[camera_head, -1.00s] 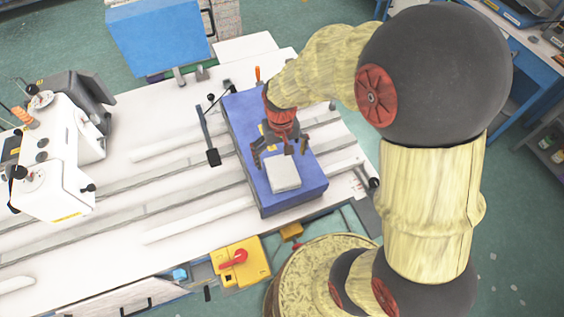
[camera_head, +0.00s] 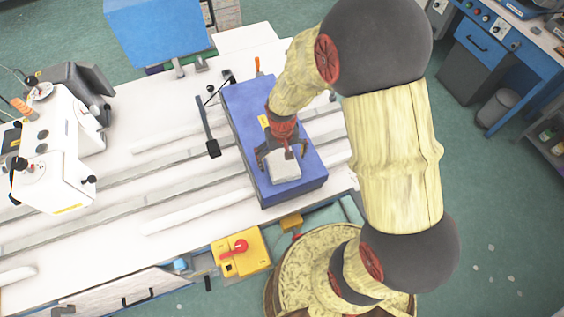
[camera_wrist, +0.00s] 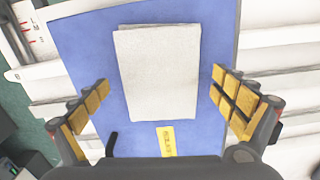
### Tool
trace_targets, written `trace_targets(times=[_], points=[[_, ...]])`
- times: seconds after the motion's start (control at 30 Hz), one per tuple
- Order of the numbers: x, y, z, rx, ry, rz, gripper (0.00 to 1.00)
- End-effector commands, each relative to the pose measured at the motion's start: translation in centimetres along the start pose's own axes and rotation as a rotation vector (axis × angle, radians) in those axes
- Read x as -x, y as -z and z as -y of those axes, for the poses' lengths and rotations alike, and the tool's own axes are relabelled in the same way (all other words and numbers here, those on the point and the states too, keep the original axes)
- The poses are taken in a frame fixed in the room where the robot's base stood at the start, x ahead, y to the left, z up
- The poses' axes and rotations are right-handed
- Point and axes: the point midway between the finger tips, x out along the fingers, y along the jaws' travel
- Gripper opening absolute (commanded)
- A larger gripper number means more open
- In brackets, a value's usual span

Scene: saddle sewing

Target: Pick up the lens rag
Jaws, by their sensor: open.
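The lens rag (camera_head: 284,166) is a folded, off-white, rectangular cloth lying flat on the blue box (camera_head: 306,186). In the wrist view the rag (camera_wrist: 158,72) lies in the upper middle, on the blue surface (camera_wrist: 80,62). My gripper (camera_head: 279,157) is over the box, at the rag's far part. In the wrist view my gripper (camera_wrist: 161,105) is open, with one yellow-padded finger on each side and the rag's lower part between them. Nothing is held. Whether the fingertips touch the box cannot be told.
A white sewing machine (camera_head: 57,150) stands on the left of the white table (camera_head: 150,120). A black lever (camera_head: 209,132) stands close left of the box. A yellow switch box (camera_head: 240,256) with a red knob is at the table's front edge. A yellow label (camera_wrist: 166,141) is below the rag.

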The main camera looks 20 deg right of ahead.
Motion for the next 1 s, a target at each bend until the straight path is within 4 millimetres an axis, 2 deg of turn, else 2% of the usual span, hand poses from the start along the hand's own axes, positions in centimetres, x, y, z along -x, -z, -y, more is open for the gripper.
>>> trace_targets(times=[0.07,0.87,1.0], points=[[0.02,0.00,0.00,0.000,0.000,0.000,0.96],[0.04,-0.02,0.00,0.000,0.000,0.000,0.50],[0.04,-0.02,0.00,0.000,0.000,0.000,0.50]])
